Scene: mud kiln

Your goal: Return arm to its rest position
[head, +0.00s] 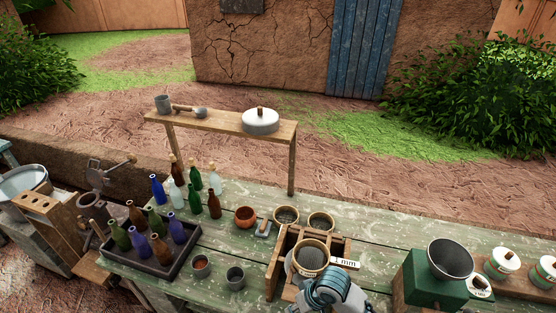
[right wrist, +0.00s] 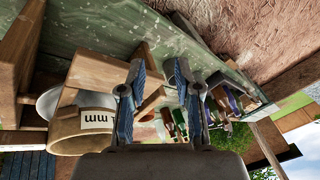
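My right arm comes in from the bottom edge of the head view, and its blue-grey gripper (head: 336,288) is just in front of a brass-rimmed sieve (head: 311,257). In the right wrist view, the two blue-padded fingers of this gripper (right wrist: 154,92) are apart, with nothing held between them. A round sieve (right wrist: 82,140) with a white "mm" label is left of the fingers in that view, apart from them. In the head view the sieve sits at a wooden frame (head: 277,272); the arm hides part of it. My left gripper is not in view.
The green table holds a dark tray (head: 118,264) of bottles, more bottles behind, an orange pot (head: 245,216), small cups and two round sieves (head: 286,215). A raised shelf (head: 225,120) bears a white lid (head: 260,119). A green box (head: 428,285) with a mesh bowl stands right.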

